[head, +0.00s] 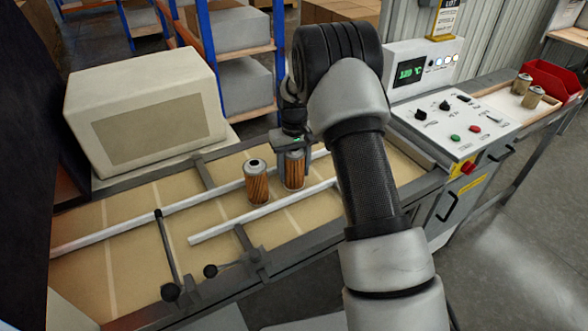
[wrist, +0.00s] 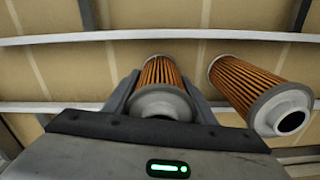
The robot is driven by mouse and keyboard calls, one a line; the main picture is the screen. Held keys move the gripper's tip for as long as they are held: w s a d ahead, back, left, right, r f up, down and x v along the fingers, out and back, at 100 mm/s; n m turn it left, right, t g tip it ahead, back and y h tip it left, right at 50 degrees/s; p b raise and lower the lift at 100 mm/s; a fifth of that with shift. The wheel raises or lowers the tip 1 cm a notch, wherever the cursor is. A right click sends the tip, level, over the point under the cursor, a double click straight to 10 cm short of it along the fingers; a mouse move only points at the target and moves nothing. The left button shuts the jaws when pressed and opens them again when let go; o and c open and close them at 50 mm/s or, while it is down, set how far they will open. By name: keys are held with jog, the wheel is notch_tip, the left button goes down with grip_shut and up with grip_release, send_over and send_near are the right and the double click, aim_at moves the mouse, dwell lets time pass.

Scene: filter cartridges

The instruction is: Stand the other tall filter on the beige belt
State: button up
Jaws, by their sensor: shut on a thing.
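My gripper (head: 292,142) is shut on a tall filter (head: 294,171) with an orange-brown pleated body and a grey end cap. It holds the filter upright over the beige belt (head: 130,240); I cannot tell for sure whether its base touches the belt. A second tall filter (head: 256,183) stands upright on the belt just to the left, apart from the held one. In the wrist view the held filter (wrist: 160,78) is between the fingers (wrist: 160,97), and the standing filter (wrist: 245,85) is to its right with its open cap showing.
White guide rails (head: 130,228) run along the belt, with a dark crossbar and post (head: 167,250) at left. A beige box-shaped housing (head: 145,110) stands behind. A control panel (head: 455,122) is at right; beyond it are short filters (head: 533,97) and a red bin (head: 552,80). The belt's left is clear.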

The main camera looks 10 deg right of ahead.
jog(key=shift+f, duration=0.15)
jog(key=o, duration=1.1)
